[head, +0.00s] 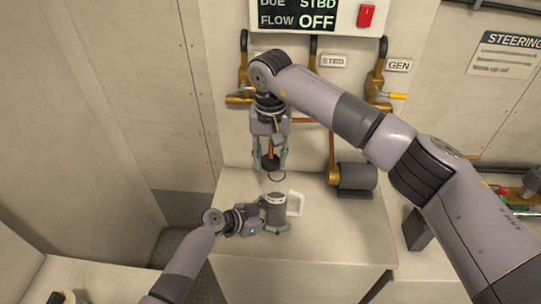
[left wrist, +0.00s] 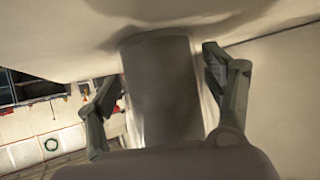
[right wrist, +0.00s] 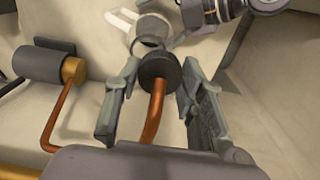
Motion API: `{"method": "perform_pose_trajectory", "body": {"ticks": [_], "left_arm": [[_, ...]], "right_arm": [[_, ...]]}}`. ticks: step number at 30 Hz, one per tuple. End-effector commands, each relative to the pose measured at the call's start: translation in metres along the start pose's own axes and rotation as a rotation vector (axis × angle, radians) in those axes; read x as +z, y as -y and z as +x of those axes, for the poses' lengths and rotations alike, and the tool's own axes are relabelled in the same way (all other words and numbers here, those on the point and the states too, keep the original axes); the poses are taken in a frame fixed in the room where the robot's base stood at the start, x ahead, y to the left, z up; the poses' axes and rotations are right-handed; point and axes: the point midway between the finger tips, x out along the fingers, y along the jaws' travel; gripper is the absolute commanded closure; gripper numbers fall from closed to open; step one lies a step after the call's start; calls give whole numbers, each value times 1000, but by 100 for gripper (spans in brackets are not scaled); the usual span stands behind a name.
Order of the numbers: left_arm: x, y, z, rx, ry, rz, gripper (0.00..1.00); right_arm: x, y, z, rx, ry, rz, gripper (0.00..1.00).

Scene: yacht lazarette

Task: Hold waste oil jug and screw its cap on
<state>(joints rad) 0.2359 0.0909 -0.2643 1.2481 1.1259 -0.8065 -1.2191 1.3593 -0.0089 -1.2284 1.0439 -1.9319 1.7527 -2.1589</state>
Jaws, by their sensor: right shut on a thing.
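My right gripper (head: 270,160) points down above the jug, shut on a round black cap (right wrist: 160,70). A copper-coloured pipe or rod shows between the fingers over the cap; whether it joins the cap is unclear. The ring of the jug's mouth (right wrist: 150,42) shows just beyond the cap, apart from it.
A grey pump-like cylinder (head: 357,178) with a brass end stands on the counter to the right. Brass valves (head: 376,85) and copper pipes line the wall behind, under a display (head: 305,16). The counter's front (head: 310,255) is clear.

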Motion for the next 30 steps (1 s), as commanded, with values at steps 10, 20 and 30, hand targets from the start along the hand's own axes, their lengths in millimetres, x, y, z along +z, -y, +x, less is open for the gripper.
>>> {"method": "perform_pose_trajectory", "body": {"ticks": [10,20,30], "left_arm": [[0,1,0,-2,-1,1,18],[0,1,-9,-2,0,2,18],[0,0,-15,-1,0,1,18]], "right_arm": [[0,0,0,0,0,0,72],[0,0,0,0,0,0,72],[0,0,0,0,0,0,72]]}}
